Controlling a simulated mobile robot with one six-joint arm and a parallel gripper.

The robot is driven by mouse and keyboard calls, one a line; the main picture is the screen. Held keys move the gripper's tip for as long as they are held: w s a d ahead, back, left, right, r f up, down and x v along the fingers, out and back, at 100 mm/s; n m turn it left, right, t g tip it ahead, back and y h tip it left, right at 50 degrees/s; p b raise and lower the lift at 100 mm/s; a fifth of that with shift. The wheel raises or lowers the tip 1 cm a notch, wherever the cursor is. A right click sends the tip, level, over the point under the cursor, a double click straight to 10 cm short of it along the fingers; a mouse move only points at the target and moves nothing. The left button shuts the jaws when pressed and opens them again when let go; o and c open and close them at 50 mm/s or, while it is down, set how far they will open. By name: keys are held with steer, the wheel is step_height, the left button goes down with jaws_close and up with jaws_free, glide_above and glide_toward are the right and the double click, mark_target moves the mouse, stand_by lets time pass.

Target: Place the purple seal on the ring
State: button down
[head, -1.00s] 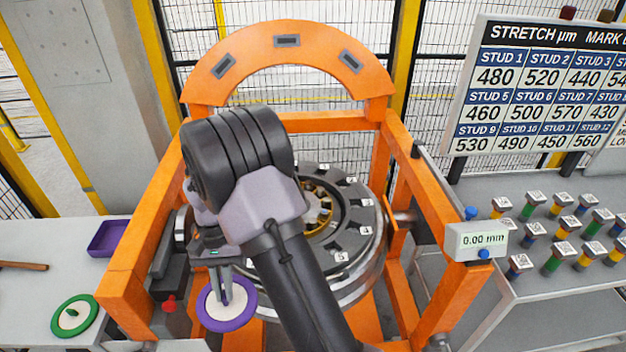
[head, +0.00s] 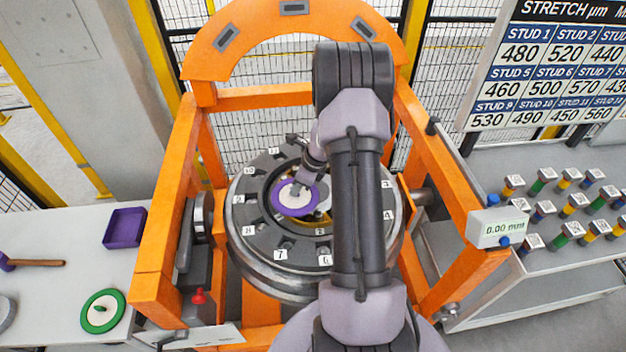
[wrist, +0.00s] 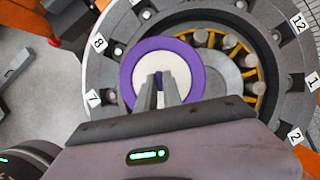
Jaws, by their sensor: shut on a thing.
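The purple seal (head: 296,204) is a purple-rimmed disc with a white middle. It also shows in the wrist view (wrist: 133,71). My gripper (wrist: 160,82) is shut on the middle of the seal; in the head view my gripper (head: 297,190) is partly hidden by my arm. The seal is over the inner opening of the grey ring (head: 265,247), which has numbered positions and sits in the orange gantry. In the wrist view the seal lies toward the side of labels 7 and 8 and covers part of the opening. I cannot tell whether it touches the ring.
The orange gantry (head: 165,235) surrounds the ring, with an arch behind. A green-rimmed disc (head: 102,311), a purple tray (head: 125,228) and a hammer (head: 35,263) are on the left table. Several colored studs (head: 545,210) stand on the right table. A gauge (head: 497,229) reads 0.00 mm.

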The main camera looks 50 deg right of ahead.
steer(key=d, duration=0.5)
steer(key=d+f, duration=0.1)
steer(key=d, duration=0.2)
steer(key=shift+d+p, duration=0.2)
steer(key=shift+p, duration=0.2)
steer(key=shift+f, duration=1.7)
steer(key=shift+f, duration=0.1)
steer(key=c, duration=1.5)
jaws_free()
